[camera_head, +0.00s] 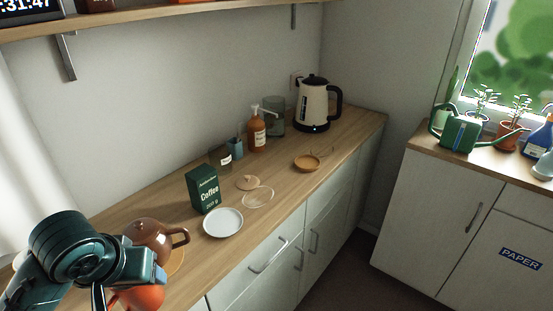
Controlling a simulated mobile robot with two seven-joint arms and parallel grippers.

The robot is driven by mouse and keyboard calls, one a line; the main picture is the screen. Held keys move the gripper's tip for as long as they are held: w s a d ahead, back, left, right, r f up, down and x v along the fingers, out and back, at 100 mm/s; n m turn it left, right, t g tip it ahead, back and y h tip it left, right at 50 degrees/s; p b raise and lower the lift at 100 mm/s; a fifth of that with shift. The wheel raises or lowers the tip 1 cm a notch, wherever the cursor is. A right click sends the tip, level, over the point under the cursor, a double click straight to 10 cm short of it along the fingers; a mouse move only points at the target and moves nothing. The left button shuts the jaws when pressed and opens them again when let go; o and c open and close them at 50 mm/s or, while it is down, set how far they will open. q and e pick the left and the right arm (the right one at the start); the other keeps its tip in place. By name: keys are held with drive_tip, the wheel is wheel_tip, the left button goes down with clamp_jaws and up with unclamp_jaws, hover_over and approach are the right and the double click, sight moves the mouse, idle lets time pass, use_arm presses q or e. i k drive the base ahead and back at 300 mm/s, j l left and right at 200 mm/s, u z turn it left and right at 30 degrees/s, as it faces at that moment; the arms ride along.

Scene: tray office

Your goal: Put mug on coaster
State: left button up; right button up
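A red-orange rounded vessel (140,298), possibly the mug, shows at the bottom left, partly hidden by my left gripper and cut by the frame edge. My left gripper (128,284) is right above and in front of it; its fingertips are mostly hidden, so I cannot tell whether it grips the vessel. A brown rounded vessel with a handle (150,232) stands just behind, also partly covered. A tan round disc edge (177,262), possibly a coaster, shows beside them. Another round wooden piece (306,164) lies farther back on the counter. My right gripper is out of view.
A white plate (223,222), a green coffee box (202,190), a clear round dish (258,197) and a wooden lid-like disc (248,182) lie mid-counter. A pump bottle (257,135) and a kettle (314,106) stand at the back. The front edge is clear.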

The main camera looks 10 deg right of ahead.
sight(303, 161)
drive_tip(key=i+l+z, duration=0.3)
drive_tip(key=i+z, duration=0.15)
drive_tip(key=i+l+z, duration=0.1)
drive_tip(key=i+z, duration=0.35)
drive_tip(key=i, duration=0.5)
